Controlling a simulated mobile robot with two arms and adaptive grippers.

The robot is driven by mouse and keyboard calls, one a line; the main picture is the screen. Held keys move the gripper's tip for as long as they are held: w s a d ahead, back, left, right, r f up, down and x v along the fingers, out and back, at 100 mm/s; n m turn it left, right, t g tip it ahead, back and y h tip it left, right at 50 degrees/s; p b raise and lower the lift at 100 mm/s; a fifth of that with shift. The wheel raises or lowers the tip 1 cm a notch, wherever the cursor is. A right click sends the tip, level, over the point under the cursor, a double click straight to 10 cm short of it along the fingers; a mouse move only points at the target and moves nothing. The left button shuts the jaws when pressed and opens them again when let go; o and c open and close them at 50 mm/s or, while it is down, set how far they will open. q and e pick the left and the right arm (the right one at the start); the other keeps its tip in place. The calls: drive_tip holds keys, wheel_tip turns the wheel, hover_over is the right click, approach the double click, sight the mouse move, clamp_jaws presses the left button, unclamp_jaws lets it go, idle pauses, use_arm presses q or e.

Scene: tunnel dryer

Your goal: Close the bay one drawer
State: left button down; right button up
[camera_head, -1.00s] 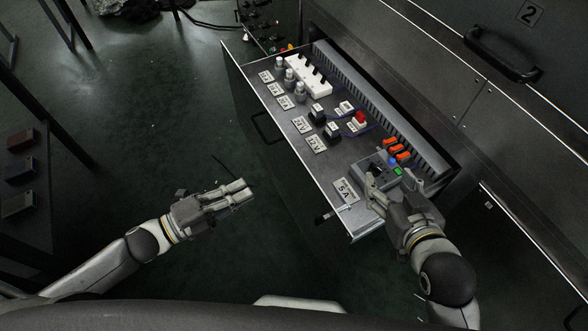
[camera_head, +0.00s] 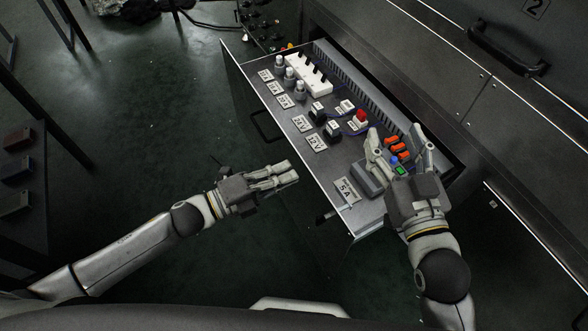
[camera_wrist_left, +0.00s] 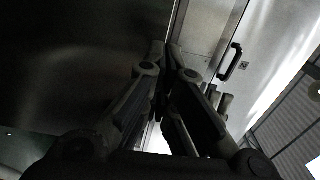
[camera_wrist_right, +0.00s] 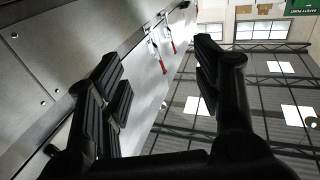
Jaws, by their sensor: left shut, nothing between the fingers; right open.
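The drawer (camera_head: 274,101) is pulled out from the dark cabinet, its top open, with labelled fuses, switches and connectors inside. Its dark front carries a handle (camera_head: 264,127) on the left side. My left gripper (camera_head: 291,177) is shut and empty, just left of the drawer front; I cannot tell whether it touches. In the left wrist view its fingers (camera_wrist_left: 168,70) are together. My right gripper (camera_head: 400,146) is open and empty over the near end of the drawer, hiding part of the components there. Its fingers also show apart in the right wrist view (camera_wrist_right: 160,85).
The cabinet face (camera_head: 440,60) with a closed panel marked 2 and its handle (camera_head: 503,52) stands to the right. A dark rack with coloured blocks (camera_head: 18,170) is at the left. The green floor (camera_head: 150,130) between is clear.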

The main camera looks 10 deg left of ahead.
use_arm(q)
drive_tip(key=shift+x, duration=1.35)
use_arm(e)
drive_tip(key=shift+a+r+t, duration=0.15)
drive_tip(key=shift+r+t, duration=0.55)
drive_tip(key=shift+r, duration=0.45)
